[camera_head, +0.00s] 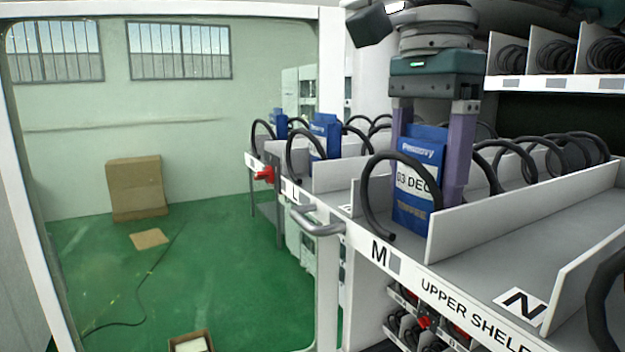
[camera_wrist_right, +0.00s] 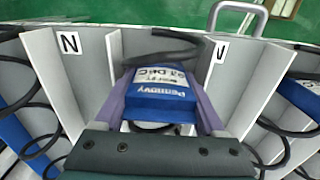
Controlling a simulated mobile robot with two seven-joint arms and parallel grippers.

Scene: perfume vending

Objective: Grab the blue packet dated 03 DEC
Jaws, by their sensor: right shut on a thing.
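The blue packet (camera_head: 416,204) with a white label reading 03 DEC stands upright in the lane marked M on the upper shelf. A black spiral coil loops in front of it. My right gripper (camera_head: 434,170) comes down from above with its purple fingers on either side of the packet and is shut on it. In the right wrist view the blue packet (camera_wrist_right: 160,90) sits between the two fingers (camera_wrist_right: 160,105), its label partly shaded. My left gripper is not in view.
Other blue packets (camera_head: 325,137) stand in coils in lanes to the left. White dividers (camera_head: 500,212) border the lane on both sides. The lane marked N (camera_head: 522,305) looks empty in front. A grey handle (camera_head: 317,221) sticks out from the frame. A cardboard box (camera_head: 136,188) stands on the green floor.

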